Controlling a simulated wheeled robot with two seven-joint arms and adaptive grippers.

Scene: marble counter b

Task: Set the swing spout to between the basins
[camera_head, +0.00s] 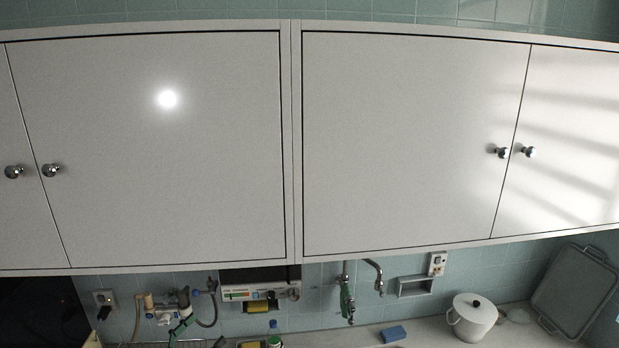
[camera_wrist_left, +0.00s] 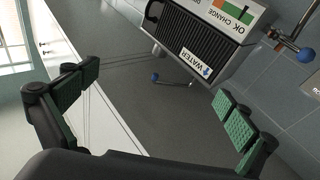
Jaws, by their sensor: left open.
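My left gripper (camera_wrist_left: 156,88) shows in the left wrist view, its two green-padded fingers spread wide with nothing between them. Beyond the fingers is a thin metal rod with a blue ball end (camera_wrist_left: 156,77), below a box marked WATER; I cannot tell if it is the swing spout. In the head view, a curved metal pipe (camera_head: 375,274) hangs on the tiled wall beside a wall tap with a green part (camera_head: 346,298). The basins cannot be made out; the lower counter is cut off at the picture's edge. My right gripper is not seen.
White wall cabinets (camera_head: 155,150) fill most of the head view. The labelled water box (camera_head: 258,292) is under them; it also shows in the left wrist view (camera_wrist_left: 200,45), with a blue-knobbed tap (camera_wrist_left: 292,40) beside it. A white lidded pot (camera_head: 472,320) and blue sponge (camera_head: 394,334) stand right.

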